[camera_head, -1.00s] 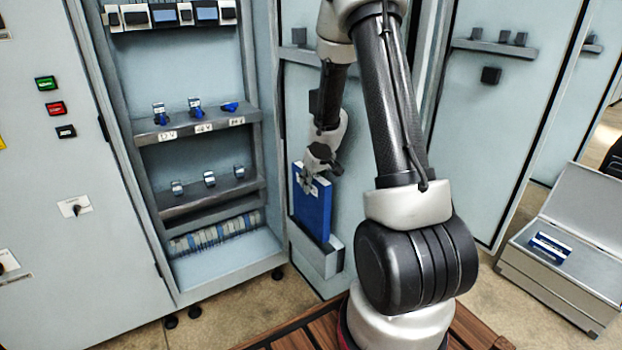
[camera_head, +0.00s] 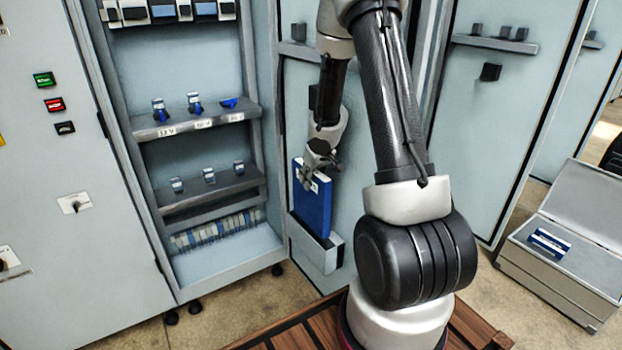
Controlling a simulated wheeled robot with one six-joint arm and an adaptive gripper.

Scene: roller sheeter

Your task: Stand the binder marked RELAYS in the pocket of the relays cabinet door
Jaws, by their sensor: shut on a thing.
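A blue binder (camera_head: 312,208) stands upright, with its lower end at the grey door pocket (camera_head: 318,254) low on the open cabinet door (camera_head: 296,110). The binder's bottom edge is hidden behind the pocket's front wall, so its lower part appears to be inside. My gripper (camera_head: 309,180) is shut on the top of the binder from above. The binder's marking is too small to read.
The open cabinet (camera_head: 215,266) with shelves of breakers stands left of the door. Another door (camera_head: 490,130) with a small shelf is at right. A grey open case (camera_head: 570,260) with a blue-and-white item (camera_head: 549,243) lies at lower right. A wooden slatted platform (camera_head: 300,330) is below.

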